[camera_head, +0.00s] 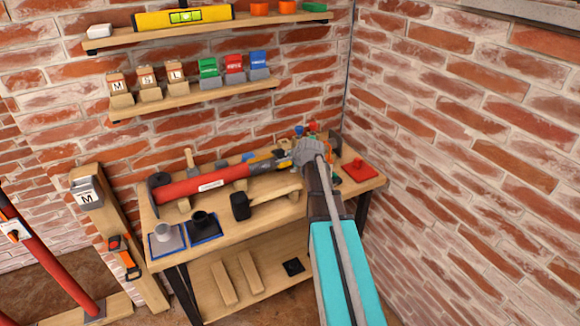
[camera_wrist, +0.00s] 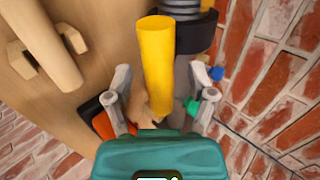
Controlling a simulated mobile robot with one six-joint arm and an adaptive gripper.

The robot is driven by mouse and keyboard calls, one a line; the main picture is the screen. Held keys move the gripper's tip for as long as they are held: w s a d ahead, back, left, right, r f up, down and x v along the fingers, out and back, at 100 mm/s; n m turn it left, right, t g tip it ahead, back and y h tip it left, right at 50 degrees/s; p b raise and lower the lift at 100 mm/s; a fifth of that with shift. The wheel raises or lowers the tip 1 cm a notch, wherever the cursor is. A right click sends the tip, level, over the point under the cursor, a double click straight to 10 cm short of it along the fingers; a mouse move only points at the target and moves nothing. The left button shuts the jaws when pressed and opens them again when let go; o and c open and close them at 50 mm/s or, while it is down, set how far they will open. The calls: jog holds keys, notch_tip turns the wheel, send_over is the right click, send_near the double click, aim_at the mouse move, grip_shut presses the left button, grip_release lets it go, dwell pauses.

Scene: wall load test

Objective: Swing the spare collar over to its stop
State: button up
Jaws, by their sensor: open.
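In the wrist view a yellow handle (camera_wrist: 155,65) sticks out toward me beside a black ring (camera_wrist: 196,38) on a grey rod (camera_wrist: 180,8). They look like the spare collar, though its stop cannot be made out. In the head view a red prop (camera_head: 205,184) with a white label lies on the bench, and a small patch of yellow (camera_head: 278,153) shows near its right end. My gripper (camera_wrist: 160,69) is open, with a finger on each side of the yellow handle. Contact cannot be told. My arm partly hides this end in the head view.
The bench (camera_head: 270,212) stands in a brick corner. A black mallet-like block (camera_head: 240,206), two dark trays (camera_head: 166,240) and a red pad (camera_head: 360,170) are on it. Two shelves (camera_head: 195,98) hang above. A post (camera_head: 125,245) and another red prop (camera_head: 50,260) stand left.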

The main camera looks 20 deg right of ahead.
jog(key=shift+w+f, duration=0.15)
grip_shut()
dwell(0.4)
